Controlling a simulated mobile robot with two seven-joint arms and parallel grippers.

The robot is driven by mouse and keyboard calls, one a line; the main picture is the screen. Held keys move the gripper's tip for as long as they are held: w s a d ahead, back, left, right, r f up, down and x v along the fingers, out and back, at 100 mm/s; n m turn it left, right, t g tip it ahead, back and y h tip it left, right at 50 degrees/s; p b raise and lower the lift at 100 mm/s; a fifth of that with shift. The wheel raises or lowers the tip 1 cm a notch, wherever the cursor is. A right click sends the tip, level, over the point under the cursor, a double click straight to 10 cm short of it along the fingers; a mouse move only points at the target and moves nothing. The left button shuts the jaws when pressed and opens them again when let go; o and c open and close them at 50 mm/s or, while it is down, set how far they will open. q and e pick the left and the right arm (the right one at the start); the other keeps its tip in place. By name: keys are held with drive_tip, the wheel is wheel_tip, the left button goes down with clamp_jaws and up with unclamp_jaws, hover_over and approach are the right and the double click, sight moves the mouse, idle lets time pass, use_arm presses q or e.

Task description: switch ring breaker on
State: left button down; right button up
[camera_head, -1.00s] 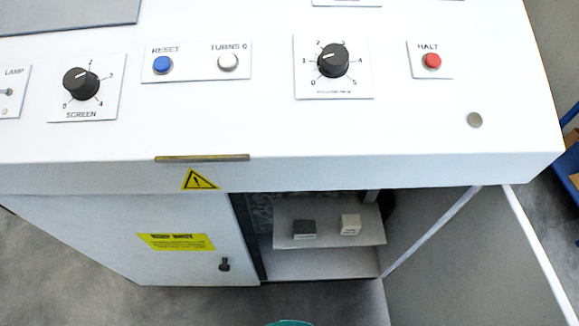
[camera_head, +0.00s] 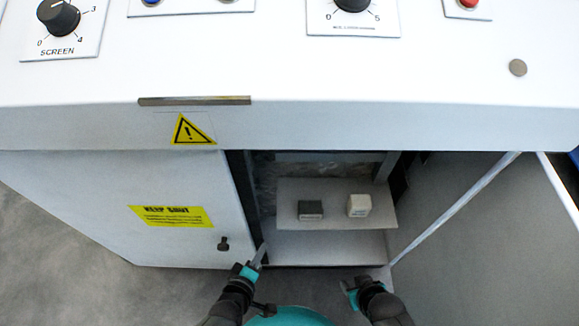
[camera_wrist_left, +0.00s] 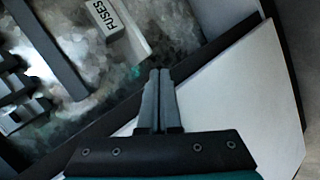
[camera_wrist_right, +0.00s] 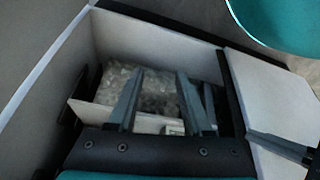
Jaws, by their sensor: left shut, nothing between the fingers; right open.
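An open cabinet bay (camera_head: 330,247) below the white console holds a dark block (camera_head: 310,211) and a cream block (camera_head: 359,206) on a shelf. No readable label shows which part is the ring breaker. The left wrist view shows a white box marked FUSES (camera_wrist_left: 117,22) and dark ridged parts (camera_wrist_left: 22,95), partly cut off. My left gripper (camera_head: 262,253) is shut and empty at the left edge of the opening, apart from both blocks. My right gripper (camera_head: 349,289) is open and empty in front of the opening; its fingers (camera_wrist_right: 158,78) point towards the bay.
The left cabinet door (camera_head: 120,205) is closed, with a yellow label (camera_head: 172,216) and a dark knob (camera_head: 223,244). The right door (camera_head: 490,245) stands open, bounding the right side. The console's front edge (camera_head: 400,130) overhangs the bay.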

use_arm(q)
drive_tip(key=w+d+r+n+t+y+b, duration=0.1)
drive_tip(key=w+d+r+n+t+b, duration=0.2)
drive_tip(key=r+n, duration=0.4)
drive_tip(key=w+d+r+n+t+y+b, duration=0.2)
drive_tip(key=r+n, duration=0.6)
drive_tip(key=n, duration=0.9)
drive_tip(key=w+d+t+b, duration=0.2)
drive_tip(key=t+b, duration=0.1)
drive_tip(key=shift+w+d+r+n+t, duration=0.25)
drive_tip(key=shift+d+r+n+t, duration=0.05)
drive_tip(key=shift+d+n+t, duration=0.1)
use_arm(e)
drive_tip(key=w+a+r+t+y, duration=0.1)
drive_tip(key=w+a+r, duration=0.1)
drive_tip(key=r, duration=0.6)
drive_tip(key=w+a+r+t, duration=0.2)
drive_tip(key=w+a+r, duration=0.1)
drive_tip(key=r, duration=0.5)
drive_tip(key=shift+w+a+r+y, duration=0.2)
drive_tip(key=shift+a+r+y, duration=0.05)
drive_tip(key=shift+r+y, duration=0.15)
